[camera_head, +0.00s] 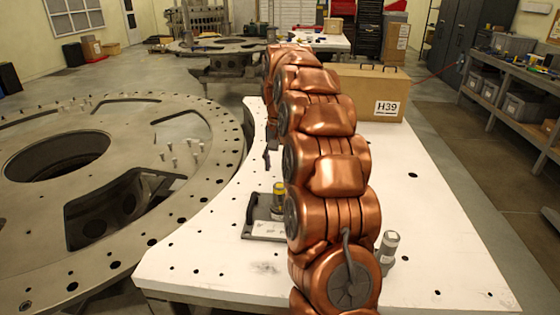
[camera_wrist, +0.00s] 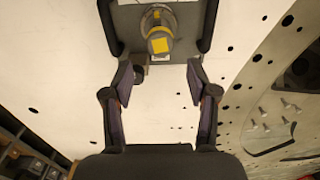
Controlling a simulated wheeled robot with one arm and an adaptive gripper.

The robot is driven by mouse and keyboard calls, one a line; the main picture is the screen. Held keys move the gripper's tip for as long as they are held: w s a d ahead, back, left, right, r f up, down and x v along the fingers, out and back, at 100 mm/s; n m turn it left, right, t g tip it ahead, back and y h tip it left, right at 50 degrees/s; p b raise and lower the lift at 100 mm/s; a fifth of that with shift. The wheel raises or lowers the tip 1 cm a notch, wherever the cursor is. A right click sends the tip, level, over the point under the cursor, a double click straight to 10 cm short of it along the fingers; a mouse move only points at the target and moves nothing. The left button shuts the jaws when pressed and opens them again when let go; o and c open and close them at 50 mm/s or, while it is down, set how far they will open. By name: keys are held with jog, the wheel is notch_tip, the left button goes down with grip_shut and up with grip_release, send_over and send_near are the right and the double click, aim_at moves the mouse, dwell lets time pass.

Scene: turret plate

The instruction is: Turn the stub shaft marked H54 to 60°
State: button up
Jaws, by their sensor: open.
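A grey stub shaft with a yellow band (camera_head: 279,200) stands upright on a dark grey base (camera_head: 248,215) on the white table. The base's label is partly hidden by my arm and I cannot read it. In the wrist view the shaft (camera_wrist: 160,22) shows near the top middle, with a yellow patch on it. The dark base (camera_wrist: 128,20) surrounds it on the sides. My gripper (camera_wrist: 160,82) is open and empty, its two fingers apart below the shaft in the picture and not touching it. In the head view my gripper is not clearly visible behind my arm.
A cardboard box marked H39 (camera_head: 350,85) stands at the back of the white table (camera_head: 435,210). A silver cylinder (camera_head: 388,248) stands to the right of my arm. A large round metal plate (camera_head: 60,200) with holes and pegs lies left.

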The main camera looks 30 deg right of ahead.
aim_at(280, 185)
jog(key=shift+f+b, duration=0.3)
jog(key=shift+f, duration=1.4)
jog(key=shift+f+b, duration=1.25)
jog(key=shift+f, duration=0.85)
jog(key=shift+c, duration=0.2)
jog(key=c, duration=0.8)
jog(key=shift+c, duration=0.2)
jog(key=shift+n, duration=0.4)
jog(key=o, duration=0.9)
jog(key=shift+r, duration=0.1)
